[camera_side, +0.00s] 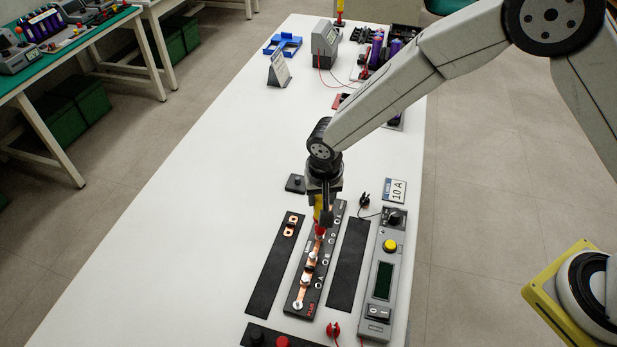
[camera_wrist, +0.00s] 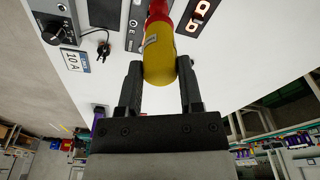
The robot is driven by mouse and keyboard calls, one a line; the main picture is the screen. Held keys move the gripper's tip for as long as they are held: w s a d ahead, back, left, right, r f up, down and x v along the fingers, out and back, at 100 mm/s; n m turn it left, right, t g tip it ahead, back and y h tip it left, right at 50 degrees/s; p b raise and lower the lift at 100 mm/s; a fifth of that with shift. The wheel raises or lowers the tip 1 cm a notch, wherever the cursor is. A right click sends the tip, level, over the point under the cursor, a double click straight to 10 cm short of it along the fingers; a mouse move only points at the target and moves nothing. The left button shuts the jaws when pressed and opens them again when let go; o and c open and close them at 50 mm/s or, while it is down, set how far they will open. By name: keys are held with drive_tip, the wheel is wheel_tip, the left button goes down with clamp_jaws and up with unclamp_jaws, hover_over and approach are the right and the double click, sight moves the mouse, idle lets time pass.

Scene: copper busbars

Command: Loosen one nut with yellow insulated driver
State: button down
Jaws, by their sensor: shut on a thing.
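My gripper (camera_wrist: 161,78) is shut on the yellow insulated driver (camera_wrist: 159,52), whose handle sits between the two black fingers in the wrist view. The driver has a red collar and points down in the side view, where its yellow handle (camera_side: 317,206) shows under the wrist. Its red lower end (camera_side: 320,230) is over the upper part of the black busbar board (camera_side: 295,299). The board carries copper busbars (camera_side: 304,284) and several nuts or studs. The driver's tip and the nut beneath it are hidden, so I cannot tell whether they touch.
A black strip with copper pieces (camera_side: 291,228) lies left of the board. A plain black strip (camera_side: 349,265) and a grey meter unit (camera_side: 382,270) lie right. A 10 A card (camera_side: 395,191) is behind the meter. The white table (camera_side: 215,190) is clear at left.

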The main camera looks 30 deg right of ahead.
drive_tip(key=shift+m, duration=1.2)
drive_tip(key=m, duration=0.3)
drive_tip(key=shift+h, duration=0.3)
drive_tip(key=m+g, duration=0.1)
drive_tip(key=m, duration=0.3)
drive_tip(key=shift+m, duration=1.1)
drive_tip(key=shift+w, duration=0.1)
drive_tip(key=m, duration=0.4)
drive_tip(key=shift+g, duration=0.3)
drive_tip(key=m, duration=0.5)
drive_tip(key=shift+g, duration=0.3)
drive_tip(key=shift+f, duration=0.15)
